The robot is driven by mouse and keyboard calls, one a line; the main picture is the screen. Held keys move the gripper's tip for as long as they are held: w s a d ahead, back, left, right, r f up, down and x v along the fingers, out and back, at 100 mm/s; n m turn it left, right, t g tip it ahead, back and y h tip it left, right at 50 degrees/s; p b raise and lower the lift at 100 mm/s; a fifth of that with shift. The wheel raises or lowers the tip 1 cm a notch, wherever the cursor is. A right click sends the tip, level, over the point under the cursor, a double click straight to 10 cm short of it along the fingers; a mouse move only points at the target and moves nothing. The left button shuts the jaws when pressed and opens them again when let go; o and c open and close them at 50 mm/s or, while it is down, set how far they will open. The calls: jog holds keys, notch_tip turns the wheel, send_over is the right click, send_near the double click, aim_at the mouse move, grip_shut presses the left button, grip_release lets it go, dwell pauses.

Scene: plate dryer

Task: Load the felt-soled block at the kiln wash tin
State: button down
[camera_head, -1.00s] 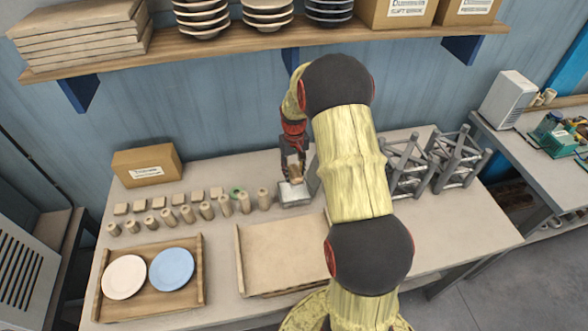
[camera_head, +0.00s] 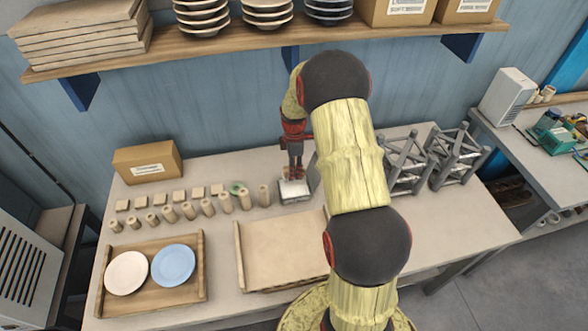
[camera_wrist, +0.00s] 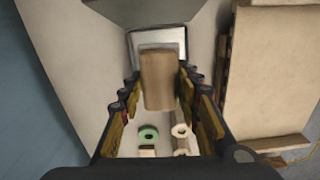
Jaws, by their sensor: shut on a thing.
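My gripper (camera_head: 291,168) is shut on a tan block, which hangs over the kiln wash tin (camera_head: 295,192). The tin is a shallow square metal tray with a pale inside, on the bench behind the wooden board. In the wrist view, the block (camera_wrist: 158,78) sits between the fingers of my gripper (camera_wrist: 162,98), and the tin (camera_wrist: 160,36) shows just beyond its end. The block's underside is hidden, so I see no felt. I cannot tell whether the block touches the tin.
Several tan cylinders (camera_head: 207,210) and small square blocks stand left of the tin, with a green ring (camera_head: 236,187) among them. A tray with two plates (camera_head: 126,272) lies front left. An empty board (camera_head: 282,254) lies in front of the tin. Grey metal frames (camera_head: 405,165) stand right.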

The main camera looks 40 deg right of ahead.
jog(key=shift+f+n, duration=0.15)
jog(key=shift+n, duration=0.15)
jog(key=shift+f+b, duration=1.8)
jog(key=shift+f, duration=1.1)
jog(key=shift+f, duration=0.45)
jog(key=shift+r+p, duration=1.9)
jog(key=shift+r, duration=1.65)
